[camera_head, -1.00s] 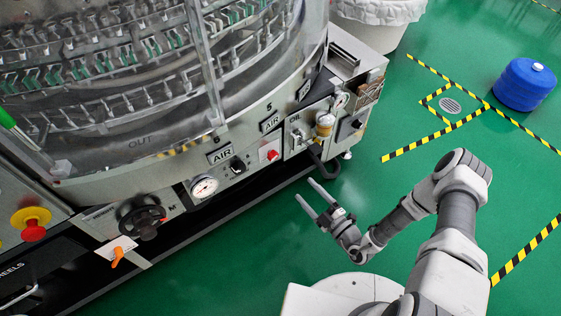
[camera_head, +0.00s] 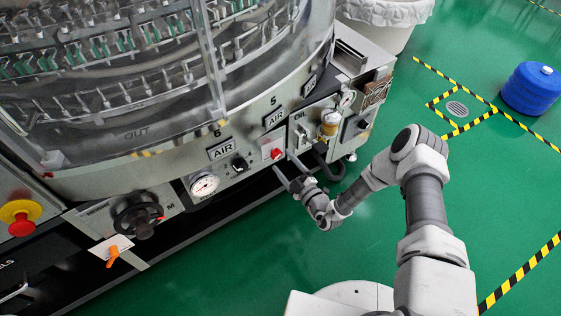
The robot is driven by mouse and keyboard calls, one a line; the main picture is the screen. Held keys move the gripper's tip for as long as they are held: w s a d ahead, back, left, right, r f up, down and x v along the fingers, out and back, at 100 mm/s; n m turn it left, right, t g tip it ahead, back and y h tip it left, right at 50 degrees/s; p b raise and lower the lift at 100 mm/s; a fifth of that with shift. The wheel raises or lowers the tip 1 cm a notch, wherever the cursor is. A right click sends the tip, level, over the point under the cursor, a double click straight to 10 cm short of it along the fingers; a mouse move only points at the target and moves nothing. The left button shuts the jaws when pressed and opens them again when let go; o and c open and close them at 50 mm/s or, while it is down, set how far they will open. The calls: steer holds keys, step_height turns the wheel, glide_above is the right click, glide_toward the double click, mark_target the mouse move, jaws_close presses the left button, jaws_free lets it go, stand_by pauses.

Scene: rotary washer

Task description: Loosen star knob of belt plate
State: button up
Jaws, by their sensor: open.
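My gripper (camera_head: 284,162) is open and empty, at the lower front of the washer's grey side panel, just below the red switch and beside a black curved part. Its two fingers point up and left toward the panel, and I cannot tell whether they touch it. I cannot pick out the star knob or the belt plate for certain. A black round handwheel (camera_head: 137,215) shows at the lower left of the machine, well away from my gripper.
The panel carries a pressure gauge (camera_head: 204,184), a red switch (camera_head: 276,153) and an oil cup (camera_head: 329,124). An orange-handled lever (camera_head: 113,255) and a red button (camera_head: 21,225) are at left. A blue drum (camera_head: 531,88) stands on the open green floor at right.

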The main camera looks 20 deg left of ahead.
mark_target(275, 153)
steer(key=shift+x, duration=1.25)
jaws_close()
